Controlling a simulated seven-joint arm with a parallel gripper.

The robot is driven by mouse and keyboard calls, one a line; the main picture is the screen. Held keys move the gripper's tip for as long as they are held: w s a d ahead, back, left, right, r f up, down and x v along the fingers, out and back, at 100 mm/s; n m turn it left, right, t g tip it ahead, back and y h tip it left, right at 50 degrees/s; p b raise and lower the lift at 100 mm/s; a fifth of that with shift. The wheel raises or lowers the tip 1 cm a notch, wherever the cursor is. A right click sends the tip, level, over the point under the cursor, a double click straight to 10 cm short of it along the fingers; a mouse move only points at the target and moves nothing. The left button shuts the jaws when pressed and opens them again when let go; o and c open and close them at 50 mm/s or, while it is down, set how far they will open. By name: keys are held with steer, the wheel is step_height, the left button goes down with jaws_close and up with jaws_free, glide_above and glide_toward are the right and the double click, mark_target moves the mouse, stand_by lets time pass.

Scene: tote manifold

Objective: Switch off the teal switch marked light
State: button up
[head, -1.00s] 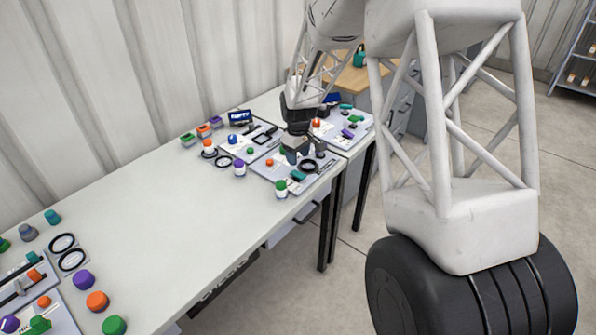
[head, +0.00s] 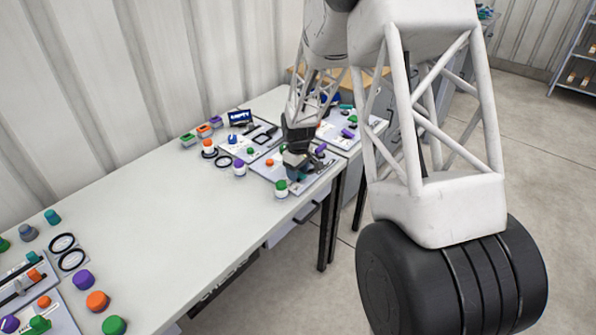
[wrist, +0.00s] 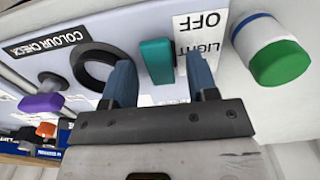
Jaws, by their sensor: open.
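The teal switch (wrist: 157,61) is a small upright block on the light panel, with a white label (wrist: 198,40) reading LIGHT and OFF on its right in the wrist view. My gripper (wrist: 163,80) is open, with its two blue-grey fingers on either side of the switch in that view. The left finger stands apart from the switch and the right finger overlaps the label. I cannot tell whether either finger touches anything. In the head view my gripper (head: 297,160) is low over the panel and mostly hides the switch.
A black ring (wrist: 98,66) lies left of the switch, by the COLOUR CHECK label (wrist: 45,43). A purple knob (wrist: 41,104) is farther left. A green-topped white knob (wrist: 276,60) stands close on the right. The long middle of the table (head: 175,205) is clear.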

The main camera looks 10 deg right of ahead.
steer(key=shift+c, duration=0.4)
steer(key=c, duration=0.8)
steer(key=shift+c, duration=0.2)
steer(key=shift+s, duration=0.1)
steer(key=shift+s+d+t+y, duration=0.1)
steer(key=shift+t+y, duration=1)
steer(key=shift+d, duration=0.1)
steer(key=o, duration=0.9)
steer(key=shift+r, duration=0.1)
